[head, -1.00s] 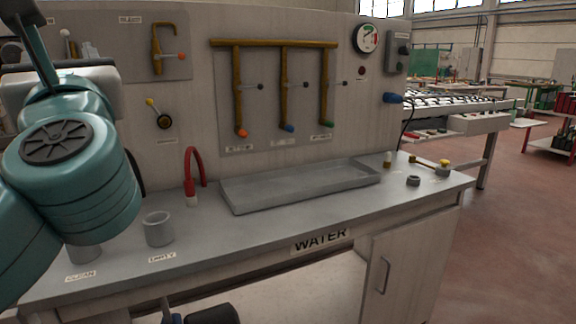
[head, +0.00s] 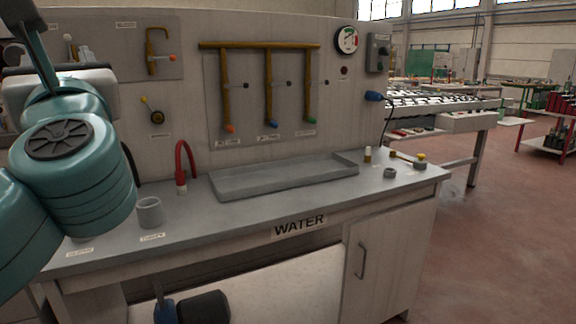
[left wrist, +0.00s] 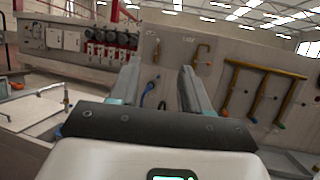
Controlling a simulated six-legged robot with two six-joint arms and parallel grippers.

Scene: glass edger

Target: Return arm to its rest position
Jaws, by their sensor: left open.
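My left arm, teal, fills the left of the head view, bent, with its pale wrist body (head: 88,84) near the upper left. In the left wrist view my left gripper (left wrist: 160,78) has its two fingers spread apart with nothing between them. The fingers point toward a wall panel and appear clear of it. My right arm and gripper are in neither view.
A grey bench (head: 240,218) labelled WATER holds a shallow tray (head: 285,182), a grey cup (head: 149,212) and a red hose (head: 182,165). Brown pipes (head: 269,90) hang on the back panel. Open floor (head: 490,240) lies to the right.

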